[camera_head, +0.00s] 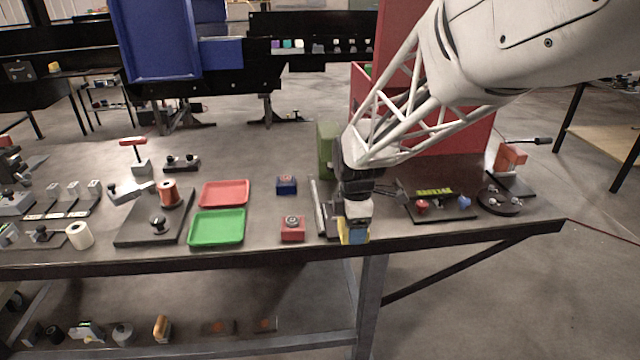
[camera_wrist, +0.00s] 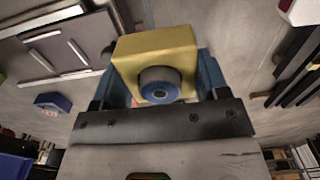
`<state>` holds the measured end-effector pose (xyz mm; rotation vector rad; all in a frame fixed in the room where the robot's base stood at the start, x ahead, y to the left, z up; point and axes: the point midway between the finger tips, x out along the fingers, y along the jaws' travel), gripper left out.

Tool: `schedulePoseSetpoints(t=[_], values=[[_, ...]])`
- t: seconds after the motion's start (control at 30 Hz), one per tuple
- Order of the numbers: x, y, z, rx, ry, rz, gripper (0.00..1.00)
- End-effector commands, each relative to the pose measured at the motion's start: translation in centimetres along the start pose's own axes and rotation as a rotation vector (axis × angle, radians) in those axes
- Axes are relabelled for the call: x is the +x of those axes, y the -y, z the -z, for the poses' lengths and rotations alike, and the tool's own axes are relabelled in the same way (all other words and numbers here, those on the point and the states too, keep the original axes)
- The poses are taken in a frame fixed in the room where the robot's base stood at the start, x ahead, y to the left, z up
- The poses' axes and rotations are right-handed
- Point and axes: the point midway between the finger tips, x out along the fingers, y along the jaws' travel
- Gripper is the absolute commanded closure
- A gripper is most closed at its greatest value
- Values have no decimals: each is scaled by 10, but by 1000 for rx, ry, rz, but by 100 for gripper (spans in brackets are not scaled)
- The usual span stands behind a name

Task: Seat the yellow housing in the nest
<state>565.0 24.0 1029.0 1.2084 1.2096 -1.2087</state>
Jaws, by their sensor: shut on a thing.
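The yellow housing (camera_wrist: 155,52) is a boxy block with a dark blue round boss and a hole facing the wrist camera. My gripper (camera_wrist: 165,78) is shut on it, with a blue finger at either side. In the head view my gripper (camera_head: 357,212) points down over the table's front edge area, and part of the yellow housing (camera_head: 346,236) shows below it. The housing looks held above the table, though the exact gap is unclear. I cannot pick out the nest for certain; a grey fixture with bars (camera_wrist: 58,52) lies at the upper left of the wrist view.
A red block (camera_head: 292,229) and a blue block (camera_head: 287,186) stand left of my gripper. Farther left are a green tray (camera_head: 217,240) and a red tray (camera_head: 224,184). A dark board (camera_head: 440,213) with small parts lies to the right. A green block (camera_head: 326,150) stands behind.

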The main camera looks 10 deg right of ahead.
Motion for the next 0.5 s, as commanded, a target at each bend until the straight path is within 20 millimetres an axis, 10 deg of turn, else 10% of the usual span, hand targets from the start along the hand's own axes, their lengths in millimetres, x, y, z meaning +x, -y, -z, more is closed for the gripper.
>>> schedulePoseSetpoints(t=[0.5], values=[[1, -18, 1, 0, 0, 0, 67]])
